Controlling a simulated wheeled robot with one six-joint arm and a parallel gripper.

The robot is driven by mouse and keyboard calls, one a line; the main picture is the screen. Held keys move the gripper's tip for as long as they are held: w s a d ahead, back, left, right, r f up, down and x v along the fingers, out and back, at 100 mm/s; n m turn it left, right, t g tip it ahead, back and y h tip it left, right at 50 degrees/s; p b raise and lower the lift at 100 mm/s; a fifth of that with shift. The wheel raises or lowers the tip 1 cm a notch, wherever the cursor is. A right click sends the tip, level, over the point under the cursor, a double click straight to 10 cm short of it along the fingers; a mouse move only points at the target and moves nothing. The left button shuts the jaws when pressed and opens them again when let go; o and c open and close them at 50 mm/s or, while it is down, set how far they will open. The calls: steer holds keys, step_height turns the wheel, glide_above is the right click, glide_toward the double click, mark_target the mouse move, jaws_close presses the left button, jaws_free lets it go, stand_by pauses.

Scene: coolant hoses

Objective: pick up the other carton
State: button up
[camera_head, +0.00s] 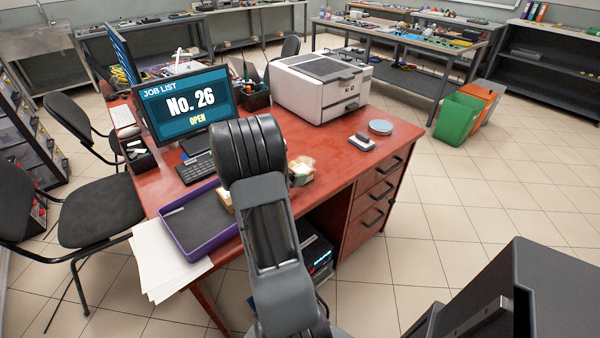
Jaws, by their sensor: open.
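My arm crosses the middle of the view and reaches over the red desk (345,155). My gripper does not show; the arm's own links hide that part of the desk. A small tan, box-like thing (226,197) shows in part at the left edge of my arm, beside the purple tray (185,237). Another small beige and greenish thing (301,168) shows in part just right of the arm, on or above the desk. Both may be cartons, but they are too small and covered to be sure.
A monitor (187,104) reading "No. 26 OPEN", a keyboard (196,168) and a white printer (318,87) stand on the desk. A round grey disc (380,127) and a small white-based item (362,142) lie at right. Papers (165,262) overhang the front-left edge.

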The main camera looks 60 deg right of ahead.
steer(key=shift+x, duration=0.85)
steer(key=c, duration=0.6)
steer(key=shift+r, duration=0.15)
steer(key=shift+c, duration=0.2)
